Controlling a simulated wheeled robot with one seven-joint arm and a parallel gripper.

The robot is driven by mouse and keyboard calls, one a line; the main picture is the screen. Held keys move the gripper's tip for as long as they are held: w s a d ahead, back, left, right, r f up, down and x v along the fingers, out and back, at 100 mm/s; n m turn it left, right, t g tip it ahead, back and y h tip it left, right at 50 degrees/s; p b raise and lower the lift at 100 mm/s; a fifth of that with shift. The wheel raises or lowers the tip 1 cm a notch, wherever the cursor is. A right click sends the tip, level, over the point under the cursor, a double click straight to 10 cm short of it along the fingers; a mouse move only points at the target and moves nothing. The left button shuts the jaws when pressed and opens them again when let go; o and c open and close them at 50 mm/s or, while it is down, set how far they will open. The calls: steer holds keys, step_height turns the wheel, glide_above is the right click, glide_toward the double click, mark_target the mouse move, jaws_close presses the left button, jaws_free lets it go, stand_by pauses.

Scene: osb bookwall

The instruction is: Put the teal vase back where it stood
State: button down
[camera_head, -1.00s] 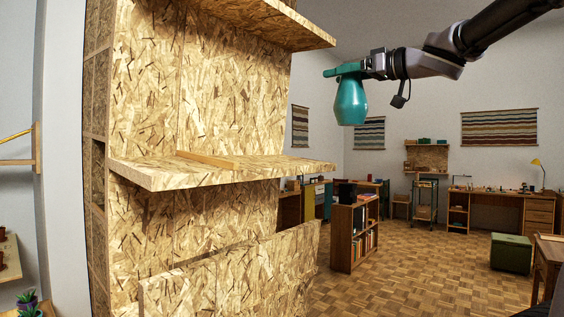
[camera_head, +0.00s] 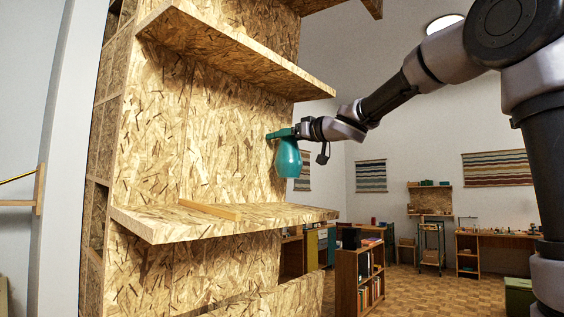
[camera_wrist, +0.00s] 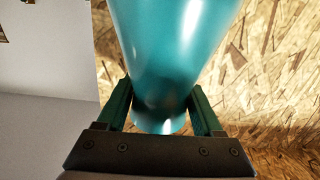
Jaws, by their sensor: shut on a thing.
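The teal vase (camera_head: 289,160) is upright in the head view, with its narrow neck at the top and its wider body below. My gripper (camera_head: 282,133) is shut on its neck. The vase hangs in the air in front of the chipboard back wall, above the right part of the middle shelf (camera_head: 165,226), with a visible gap below it. In the wrist view, the green fingers of my gripper (camera_wrist: 162,108) stand on both sides of the narrow end of the vase (camera_wrist: 175,45). The vase hides part of the board behind it there.
A pale wooden strip (camera_head: 208,209) lies on the middle shelf, left of the vase. An upper shelf (camera_head: 235,50) juts out above. A low bookcase (camera_head: 346,280) stands on the floor beyond. The shelf's right part looks clear.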

mark_target(282, 161)
step_height(282, 161, down, 2)
steer(key=shift+s+d+f, duration=0.15)
steer(key=shift+f, duration=2.35)
